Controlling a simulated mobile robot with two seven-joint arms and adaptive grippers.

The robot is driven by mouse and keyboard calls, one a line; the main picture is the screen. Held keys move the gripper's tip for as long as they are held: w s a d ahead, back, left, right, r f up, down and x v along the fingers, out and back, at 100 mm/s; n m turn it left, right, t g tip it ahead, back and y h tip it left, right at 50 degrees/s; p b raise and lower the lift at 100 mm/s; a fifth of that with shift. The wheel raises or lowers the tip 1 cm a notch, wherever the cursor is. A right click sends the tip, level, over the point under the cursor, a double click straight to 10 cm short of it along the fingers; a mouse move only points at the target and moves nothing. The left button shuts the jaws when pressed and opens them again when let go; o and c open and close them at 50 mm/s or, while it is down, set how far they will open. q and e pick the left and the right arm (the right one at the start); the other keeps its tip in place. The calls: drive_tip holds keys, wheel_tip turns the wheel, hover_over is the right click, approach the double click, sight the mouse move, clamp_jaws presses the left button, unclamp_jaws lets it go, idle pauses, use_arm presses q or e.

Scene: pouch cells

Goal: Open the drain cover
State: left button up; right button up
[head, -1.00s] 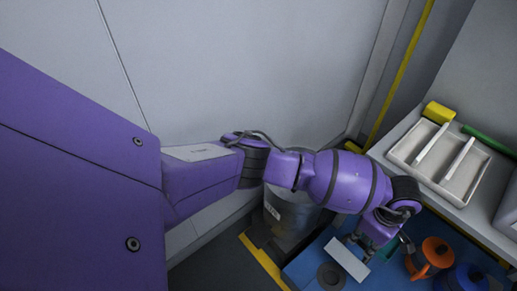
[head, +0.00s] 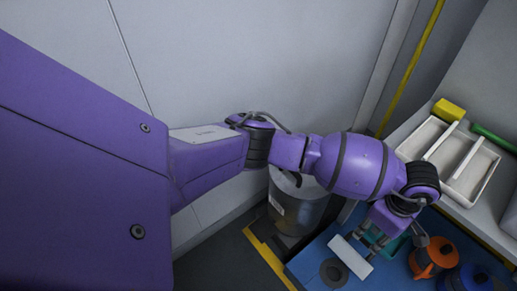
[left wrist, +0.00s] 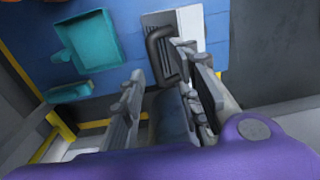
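My left gripper (head: 372,243) reaches down over the blue work surface. In the left wrist view its two fingers (left wrist: 165,95) stand apart and hold nothing that I can see. Beyond them is a dark curved handle (left wrist: 155,45) on a grey slatted panel (left wrist: 172,55), beside a white plate (left wrist: 190,22). A pale plate (head: 350,257) also shows by the fingers in the head view. I cannot tell for sure which part is the drain cover. The fingers hide part of the panel, and contact with the handle is unclear. My right gripper is not in view.
A teal tray (left wrist: 88,42) lies beside the panel on the blue surface (head: 310,262). An orange container (head: 433,258) and a blue one (head: 467,280) stand at the right. A grey bin (head: 298,208) stands left of the surface. A white divided tray (head: 480,172) lies on a ledge.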

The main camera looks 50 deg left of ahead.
use_arm(q)
wheel_tip(320, 180, up, 7)
drive_tip(key=shift+w, duration=0.1)
